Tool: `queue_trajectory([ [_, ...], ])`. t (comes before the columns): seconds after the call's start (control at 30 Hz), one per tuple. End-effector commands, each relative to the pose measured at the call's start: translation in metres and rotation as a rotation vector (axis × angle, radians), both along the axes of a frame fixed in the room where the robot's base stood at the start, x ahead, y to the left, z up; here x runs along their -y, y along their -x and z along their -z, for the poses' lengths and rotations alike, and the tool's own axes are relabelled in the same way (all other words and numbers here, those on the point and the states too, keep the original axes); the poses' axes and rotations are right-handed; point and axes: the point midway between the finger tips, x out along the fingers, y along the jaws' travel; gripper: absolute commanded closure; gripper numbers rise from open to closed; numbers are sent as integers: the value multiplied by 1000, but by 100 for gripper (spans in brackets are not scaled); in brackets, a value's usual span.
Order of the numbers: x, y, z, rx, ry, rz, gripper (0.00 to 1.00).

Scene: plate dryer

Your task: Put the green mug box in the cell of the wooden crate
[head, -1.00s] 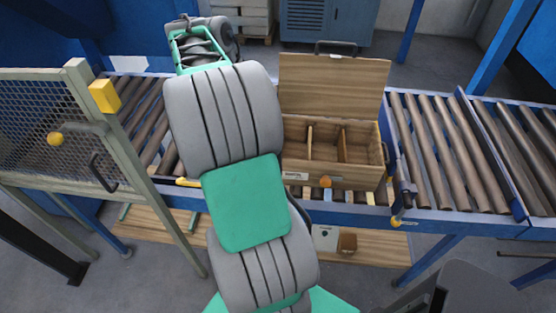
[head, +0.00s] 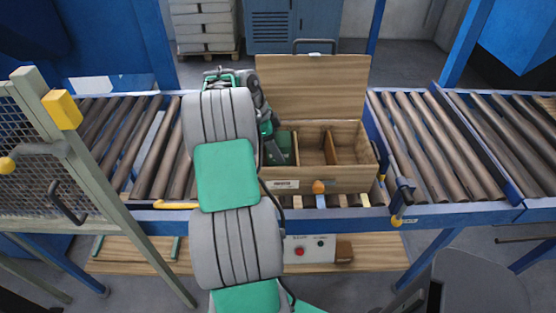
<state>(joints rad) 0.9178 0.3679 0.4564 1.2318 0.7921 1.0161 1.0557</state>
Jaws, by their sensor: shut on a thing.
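The wooden crate (head: 345,181) stands on the roller conveyor with its lid (head: 312,85) open behind it. Thin dividers split it into cells. The middle and right cells look empty. My gripper (head: 268,128) is at the left cell, partly hidden behind my own arm. It is shut on the green mug box (head: 283,149), of which a dark green part shows inside the left cell. I cannot tell whether the box touches the crate floor.
Roller conveyor (head: 440,145) runs on both sides of the crate. A mesh guard panel (head: 45,150) with a yellow block (head: 62,110) stands at the left. A control box with a red button (head: 300,251) is below the conveyor's front edge. A blue cabinet (head: 300,25) stands behind.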

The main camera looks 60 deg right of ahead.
Motion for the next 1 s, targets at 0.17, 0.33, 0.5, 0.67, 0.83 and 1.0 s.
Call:
queue_trajectory([
  [0.17,0,1,20,0,-1,0,98],
  [0.33,1,1,44,1,1,1,98],
  [0.5,1,1,45,1,2,1,98],
  [0.67,1,1,50,1,2,1,98],
  [0.83,1,1,49,0,0,1,20],
  [1.0,1,1,49,0,0,1,11],
])
